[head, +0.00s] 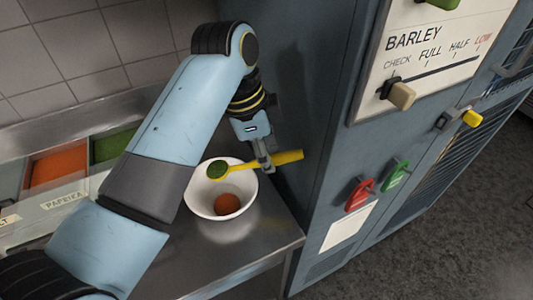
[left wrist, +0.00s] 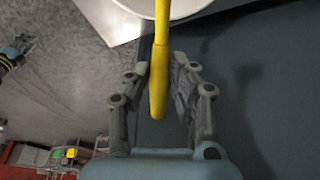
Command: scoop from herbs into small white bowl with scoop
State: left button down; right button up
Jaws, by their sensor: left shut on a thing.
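My left gripper (head: 264,162) is shut on the yellow scoop (head: 287,157). The scoop's handle points right, and its bowl end, on the left, holds green herbs (head: 217,169). The scoop's head is over the left part of the small white bowl (head: 248,189). The bowl stands on the metal counter and has a reddish-brown heap (head: 227,204) at its bottom. The herbs bin (head: 112,146) is at the back left, partly hidden by my left arm. In the left wrist view the yellow handle (left wrist: 158,80) lies between the fingers. My right gripper is not in the head view.
An orange paprika bin (head: 58,168) sits left of the herbs bin. A blue-grey cabinet (head: 310,90) with a barley panel (head: 430,50), red lever (head: 359,194) and green lever (head: 395,176) rises close right of the bowl. The counter's front edge (head: 270,255) is near the bowl.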

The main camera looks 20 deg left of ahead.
pick_arm(q)
jog(key=shift+a+f+b, duration=0.1)
jog(key=shift+f+b, duration=0.2)
jog(key=r+h+b, duration=0.1)
jog(key=a+r+t+h+b, duration=0.1)
jog(key=h+b, duration=0.1)
jog(key=shift+s+a+r+t, duration=0.15)
jog(key=shift+s+r+t, duration=0.1)
jog(key=shift+s+t, duration=0.1)
jog(key=r+h+b, duration=0.1)
jog(key=s+a+r+t+h+b, duration=0.1)
jog(key=shift+a+h, duration=0.3)
jog(key=shift+s+a+r+t+h+b, duration=0.25)
jog(key=shift+a+t+h+b, duration=0.15)
jog(key=shift+h+b, duration=0.35)
jog(key=a+h+b, duration=0.1)
jog(key=r+t+h+b, duration=0.1)
jog(key=b, duration=0.1)
jog(key=shift+s+a+r+h, duration=0.2)
jog(key=shift+s+a+h, duration=0.05)
jog(key=shift+s+a, duration=0.1)
jog(key=shift+a+r, duration=0.1)
jog(key=shift+r, duration=0.1)
